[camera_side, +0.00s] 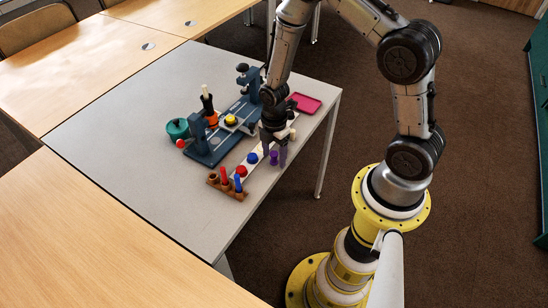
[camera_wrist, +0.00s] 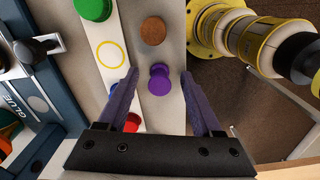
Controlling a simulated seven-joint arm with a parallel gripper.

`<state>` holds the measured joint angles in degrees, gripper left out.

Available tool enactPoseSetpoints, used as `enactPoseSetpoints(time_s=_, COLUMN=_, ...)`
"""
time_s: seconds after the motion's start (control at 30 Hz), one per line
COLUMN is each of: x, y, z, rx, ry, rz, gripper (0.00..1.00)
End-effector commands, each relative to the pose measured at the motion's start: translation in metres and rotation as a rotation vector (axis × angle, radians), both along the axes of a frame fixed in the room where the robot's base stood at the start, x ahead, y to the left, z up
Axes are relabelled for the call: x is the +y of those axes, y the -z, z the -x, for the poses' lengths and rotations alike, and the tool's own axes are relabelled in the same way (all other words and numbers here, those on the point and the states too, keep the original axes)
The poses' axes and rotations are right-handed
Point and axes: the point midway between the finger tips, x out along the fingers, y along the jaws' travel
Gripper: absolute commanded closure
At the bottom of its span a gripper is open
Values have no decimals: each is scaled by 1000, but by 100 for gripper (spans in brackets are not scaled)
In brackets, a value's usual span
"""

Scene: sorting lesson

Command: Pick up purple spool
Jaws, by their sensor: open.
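The purple spool (camera_side: 273,157) stands on the grey table, between my gripper's fingers as seen from the side. In the wrist view the purple spool (camera_wrist: 159,79) shows its round top and lies between the two fingers, nearer the tips, with gaps on both sides. My gripper (camera_side: 274,150) points down at the right part of the table. Its two purple-grey fingers are spread in the wrist view (camera_wrist: 159,73), and nothing is held. How high the fingertips are above the table is hard to tell.
A white strip (camera_wrist: 112,78) with coloured pieces and a yellow ring lies beside the spool. A brown disc (camera_wrist: 153,30) is close by. A blue press-like fixture (camera_side: 205,150), a wooden rack (camera_side: 226,189) and a pink tray (camera_side: 305,103) stand around. The table's left part is clear.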

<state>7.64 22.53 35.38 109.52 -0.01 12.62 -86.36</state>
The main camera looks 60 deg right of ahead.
Motion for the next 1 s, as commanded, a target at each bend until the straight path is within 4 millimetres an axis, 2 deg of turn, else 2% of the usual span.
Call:
enactPoseSetpoints(time_s=0.23, x=0, y=2, z=0, rx=-1, ry=0, rz=0, gripper=33)
enactPoseSetpoints(time_s=0.27, x=0, y=2, z=0, rx=-1, ry=0, rz=0, gripper=37)
enactPoseSetpoints(time_s=0.6, x=0, y=2, z=0, rx=-1, ry=0, rz=0, gripper=98)
enactPoseSetpoints(time_s=1.0, x=0, y=0, z=-1, rx=-2, ry=0, rz=0, gripper=100)
